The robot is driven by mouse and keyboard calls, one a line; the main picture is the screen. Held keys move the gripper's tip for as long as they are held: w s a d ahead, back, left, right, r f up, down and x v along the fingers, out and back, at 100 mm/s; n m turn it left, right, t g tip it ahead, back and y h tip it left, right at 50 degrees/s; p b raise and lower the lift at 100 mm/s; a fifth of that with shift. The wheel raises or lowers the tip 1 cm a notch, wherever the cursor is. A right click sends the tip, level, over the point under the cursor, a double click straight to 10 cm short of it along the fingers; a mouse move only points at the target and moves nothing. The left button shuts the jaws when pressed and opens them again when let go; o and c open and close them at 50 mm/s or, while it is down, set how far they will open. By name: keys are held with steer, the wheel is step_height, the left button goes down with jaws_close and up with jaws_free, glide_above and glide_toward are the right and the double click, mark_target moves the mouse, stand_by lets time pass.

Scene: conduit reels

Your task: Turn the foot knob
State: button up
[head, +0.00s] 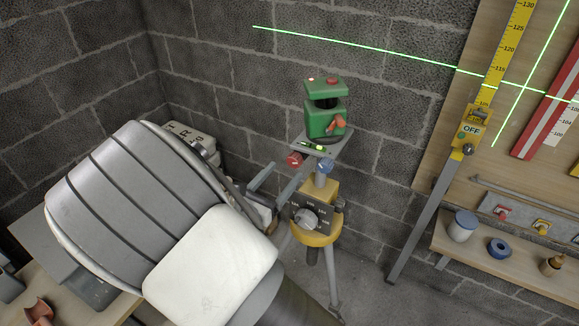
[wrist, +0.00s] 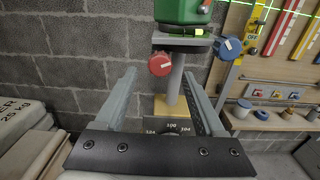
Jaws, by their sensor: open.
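A green laser level (head: 325,118) stands on a small grey plate (head: 318,142) atop a yellow-headed tripod (head: 318,238). Below the plate are a red knob (head: 295,160) and a blue knob (head: 324,166); both show in the wrist view, the red knob (wrist: 161,64) near the middle and the blue knob (wrist: 230,48) to the right. A grey dial knob (head: 306,217) sits on the tripod head. I cannot tell which is the foot knob. My gripper (wrist: 160,75) is open and empty, its fingertips on either side below the red knob; contact is not visible.
Block walls stand close behind the tripod. At right are a wooden board with a yellow scale (head: 507,50) and a shelf (head: 500,258) holding a jar (head: 462,226) and blue tape (head: 499,248). Stacked bags (wrist: 22,125) lie at left in the wrist view.

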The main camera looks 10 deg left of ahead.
mark_target(292, 163)
steer(key=shift+x, duration=2)
jaws_close()
